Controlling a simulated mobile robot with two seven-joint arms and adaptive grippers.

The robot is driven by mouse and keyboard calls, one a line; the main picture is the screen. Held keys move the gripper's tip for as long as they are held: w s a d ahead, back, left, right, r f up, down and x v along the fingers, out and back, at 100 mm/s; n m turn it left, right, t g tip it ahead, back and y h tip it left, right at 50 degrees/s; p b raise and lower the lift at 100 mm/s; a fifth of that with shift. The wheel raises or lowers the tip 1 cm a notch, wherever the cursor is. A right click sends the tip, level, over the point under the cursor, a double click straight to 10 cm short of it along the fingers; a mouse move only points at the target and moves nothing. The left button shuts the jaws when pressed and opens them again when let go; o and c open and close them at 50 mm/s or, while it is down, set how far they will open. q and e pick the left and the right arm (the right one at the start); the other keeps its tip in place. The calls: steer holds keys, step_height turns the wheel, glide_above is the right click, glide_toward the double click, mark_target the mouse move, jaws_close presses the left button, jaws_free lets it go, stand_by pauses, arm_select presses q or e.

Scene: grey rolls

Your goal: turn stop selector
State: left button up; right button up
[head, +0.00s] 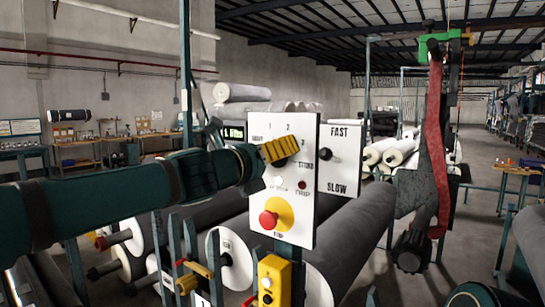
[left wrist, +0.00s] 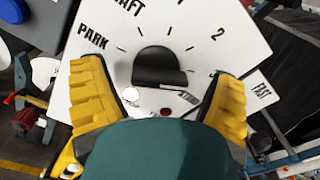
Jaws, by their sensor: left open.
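The stop selector is a black knob (left wrist: 158,66) on a white control panel (head: 305,215). In the left wrist view, its dial carries tick marks and labels, including PARK and 2. My left gripper (head: 280,150) has ribbed yellow fingers and is in front of the dial in the head view, partly covering it. In the left wrist view, my left gripper (left wrist: 160,80) is open. Its fingers are on either side of the knob, with white panel visible in the gaps. I cannot tell exactly which label the knob points at. My right gripper is not in view.
A red mushroom button (head: 268,220) on a yellow plate sits low on the panel. A FAST/SLOW panel (head: 339,160) with a black knob is close on the right. A yellow button box (head: 274,280) stands below. Large grey rolls (head: 350,235) lie behind.

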arm_select(q)
steer(key=shift+w+d, duration=0.15)
steer(key=c, duration=1.2)
